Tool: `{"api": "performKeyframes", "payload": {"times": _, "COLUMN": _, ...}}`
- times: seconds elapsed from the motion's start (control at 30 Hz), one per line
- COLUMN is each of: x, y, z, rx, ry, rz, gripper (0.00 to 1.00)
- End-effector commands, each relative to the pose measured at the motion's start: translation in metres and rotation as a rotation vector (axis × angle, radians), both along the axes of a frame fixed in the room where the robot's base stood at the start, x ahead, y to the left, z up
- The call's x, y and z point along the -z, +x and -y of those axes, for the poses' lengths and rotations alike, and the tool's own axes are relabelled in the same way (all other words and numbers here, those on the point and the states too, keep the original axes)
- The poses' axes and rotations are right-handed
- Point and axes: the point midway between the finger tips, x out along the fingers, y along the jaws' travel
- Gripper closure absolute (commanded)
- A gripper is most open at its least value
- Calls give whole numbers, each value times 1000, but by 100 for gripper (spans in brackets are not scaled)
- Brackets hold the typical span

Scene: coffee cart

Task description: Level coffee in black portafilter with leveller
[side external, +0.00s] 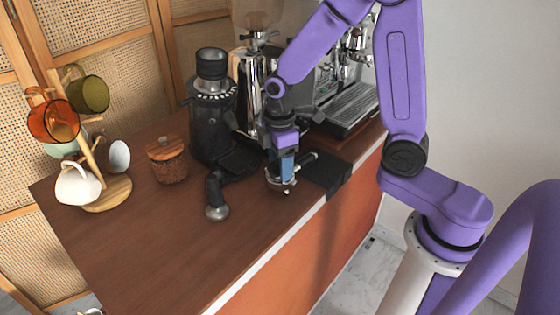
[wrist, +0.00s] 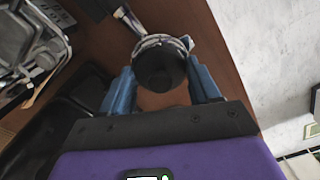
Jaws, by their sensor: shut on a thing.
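My gripper (side external: 287,168) points down over the front part of the counter, its blue fingers shut on the leveller. In the wrist view the leveller's dark round top (wrist: 160,68) sits between the two fingertips. The portafilter (side external: 280,184) is directly below, its metal rim showing under the fingers. In the wrist view its metal rim (wrist: 148,42) shows past the leveller, with the handle pointing up and left. The leveller appears to be on or in the basket; I cannot tell whether it touches the coffee, which is hidden.
A tamper (side external: 216,196) stands left of the portafilter. A black mat (side external: 325,176) lies at the counter edge to the right. The grinder (side external: 211,125), a wood-lidded jar (side external: 167,160) and the espresso machine (side external: 345,105) stand behind. A mug tree (side external: 105,193) is at left. The front-left counter is clear.

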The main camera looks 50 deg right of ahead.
Motion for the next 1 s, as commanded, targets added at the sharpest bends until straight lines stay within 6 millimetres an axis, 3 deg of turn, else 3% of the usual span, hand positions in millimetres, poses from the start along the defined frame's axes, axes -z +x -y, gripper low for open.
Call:
{"api": "performKeyframes", "payload": {"times": 0.53, "x": -1, "y": 0, "z": 0, "rx": -27, "ry": 0, "rz": -1, "gripper": 75}}
{"api": "performKeyframes", "payload": {"times": 1.0, "x": -13, "y": 0, "z": 0, "rx": -26, "ry": 0, "rz": 1, "gripper": 75}}
